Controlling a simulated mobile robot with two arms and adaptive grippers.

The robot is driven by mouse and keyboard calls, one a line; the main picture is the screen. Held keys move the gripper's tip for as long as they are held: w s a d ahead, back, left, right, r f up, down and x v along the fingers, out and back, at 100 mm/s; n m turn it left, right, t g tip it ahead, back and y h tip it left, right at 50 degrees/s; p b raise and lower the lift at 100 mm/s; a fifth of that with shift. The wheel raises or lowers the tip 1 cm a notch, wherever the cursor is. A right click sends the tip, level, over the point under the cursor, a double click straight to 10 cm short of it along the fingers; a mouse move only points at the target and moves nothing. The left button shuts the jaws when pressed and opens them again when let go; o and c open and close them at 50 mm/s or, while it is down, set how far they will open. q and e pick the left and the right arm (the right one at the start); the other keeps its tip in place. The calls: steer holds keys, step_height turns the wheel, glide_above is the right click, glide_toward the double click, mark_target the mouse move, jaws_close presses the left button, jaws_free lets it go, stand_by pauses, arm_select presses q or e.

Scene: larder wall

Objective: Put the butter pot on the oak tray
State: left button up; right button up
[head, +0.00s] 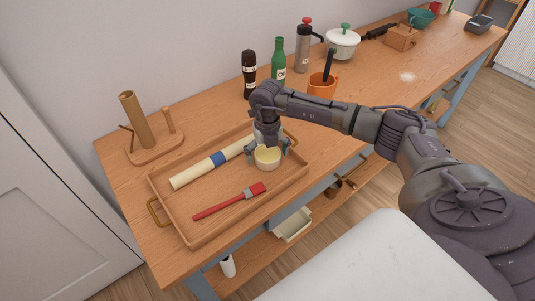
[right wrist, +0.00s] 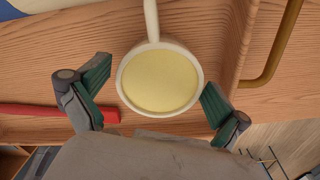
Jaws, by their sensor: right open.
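The butter pot (head: 267,160) is a small cream pot with a pale yellow top. It stands upright on the oak tray (head: 178,218), near the tray's right end. In the right wrist view the pot (right wrist: 160,82) fills the middle. My right gripper (head: 268,149) is over the pot, its fingers open to either side. In the wrist view the gripper (right wrist: 157,95) shows a gap at the left finger; the right fingertip is close to the rim, and I cannot tell if it touches. My left gripper is not in view.
A wooden holder (head: 155,148) stands left. Behind are a dark bottle (head: 249,75), green bottle (head: 278,60) and orange mug (head: 321,86). The right counter is partly clear.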

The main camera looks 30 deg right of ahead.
mark_target(268, 153)
step_height(268, 153, up, 12)
steer(key=b, duration=0.2)
steer(key=shift+f, duration=0.1)
stand_by(0.6)
